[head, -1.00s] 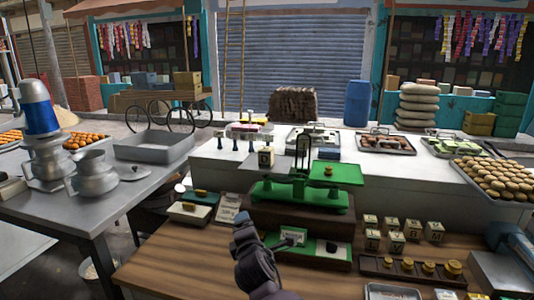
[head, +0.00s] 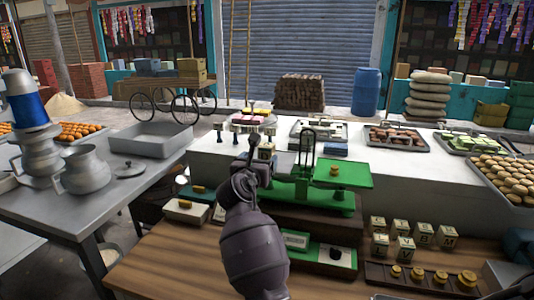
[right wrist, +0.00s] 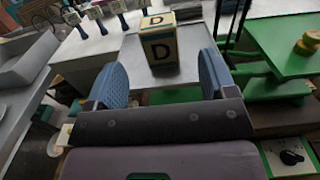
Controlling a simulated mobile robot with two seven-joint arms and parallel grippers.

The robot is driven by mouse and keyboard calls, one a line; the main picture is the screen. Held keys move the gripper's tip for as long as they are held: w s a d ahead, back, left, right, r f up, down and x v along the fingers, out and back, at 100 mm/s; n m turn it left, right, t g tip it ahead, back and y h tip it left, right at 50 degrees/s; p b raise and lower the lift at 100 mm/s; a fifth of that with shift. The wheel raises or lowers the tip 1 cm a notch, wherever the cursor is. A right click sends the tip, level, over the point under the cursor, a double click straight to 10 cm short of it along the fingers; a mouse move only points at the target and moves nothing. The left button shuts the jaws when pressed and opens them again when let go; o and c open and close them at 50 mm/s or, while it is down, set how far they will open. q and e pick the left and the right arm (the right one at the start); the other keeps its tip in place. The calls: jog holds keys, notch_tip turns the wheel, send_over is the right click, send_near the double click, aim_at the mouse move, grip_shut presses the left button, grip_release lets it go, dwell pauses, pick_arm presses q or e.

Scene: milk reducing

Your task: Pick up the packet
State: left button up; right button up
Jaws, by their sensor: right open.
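The packet, a small tan and dark box marked "D", shows in the right wrist view (right wrist: 159,46) and in the head view (head: 265,151). Nothing is held. In the head view my right arm hides part of the scale's left side. My left gripper is in neither view.
The scale's green pan (head: 343,173) holds a brass weight (head: 335,170) to the right of the packet. Several lettered boxes (head: 403,248) and a rack of brass weights (head: 440,277) are at right. Trays of sweets line the white counter (head: 215,165) behind.

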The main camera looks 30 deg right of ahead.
aim_at(264, 150)
jog(key=x, duration=0.3)
jog(key=shift+w+d+r, duration=0.15)
jog(key=shift+w+d, duration=0.15)
jog(key=x, duration=0.1)
jog(key=p+x, duration=0.1)
jog(key=x, duration=0.1)
jog(key=shift+w+d+r, duration=0.1)
jog(key=shift+w+r, duration=0.05)
jog(key=shift+r, duration=0.1)
jog(key=shift+w+d, duration=0.35)
jog(key=shift+d, duration=0.15)
jog(key=shift+c, duration=0.3)
